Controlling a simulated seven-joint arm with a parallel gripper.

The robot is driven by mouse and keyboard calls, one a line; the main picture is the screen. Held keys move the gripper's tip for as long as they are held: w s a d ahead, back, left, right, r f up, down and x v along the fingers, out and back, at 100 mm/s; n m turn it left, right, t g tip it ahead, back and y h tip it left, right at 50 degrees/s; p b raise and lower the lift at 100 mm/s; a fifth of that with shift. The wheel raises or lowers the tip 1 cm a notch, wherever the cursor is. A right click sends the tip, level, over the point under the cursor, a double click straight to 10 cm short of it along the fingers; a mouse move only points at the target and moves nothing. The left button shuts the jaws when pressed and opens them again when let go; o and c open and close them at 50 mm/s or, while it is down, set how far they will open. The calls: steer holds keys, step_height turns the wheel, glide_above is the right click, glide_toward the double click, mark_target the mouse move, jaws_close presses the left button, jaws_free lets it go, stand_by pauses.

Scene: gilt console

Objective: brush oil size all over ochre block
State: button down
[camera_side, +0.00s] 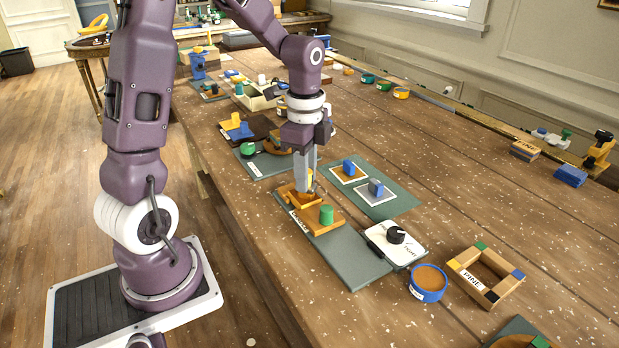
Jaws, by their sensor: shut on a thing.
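My gripper (308,182) points down at the middle of the table, shut on a small yellow thing (311,174) that shows between its fingers. I cannot make out whether this is a brush. Just below the fingertips is an ochre, angular piece (303,200), on or against an ochre board (326,229). A green cylinder (327,214) stands on the board, and a white label is on its front left edge. I cannot tell which of these ochre pieces is the block. The fingers hide part of the contact, and any oil size on it is too small to see.
The board lies on a grey-green mat (345,264). A white dial box (395,243), a blue-rimmed round tub (428,282) and a wooden PINE frame (486,275) stand to the right. Blue and grey blocks sit on a green mat (399,203) behind. The right tabletop is largely clear.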

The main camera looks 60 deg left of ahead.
steer(key=shift+a, duration=2.1)
steer(key=shift+d, duration=3.5)
steer(key=shift+a, duration=3.35)
steer(key=shift+w+a, duration=0.1)
steer(key=shift+w, duration=0.3)
steer(key=shift+d, duration=3.45)
steer(key=shift+a, duration=3.45)
steer(key=shift+d, duration=3.5)
step_height(320, 180, up, 8)
steer(key=shift+f, duration=0.1)
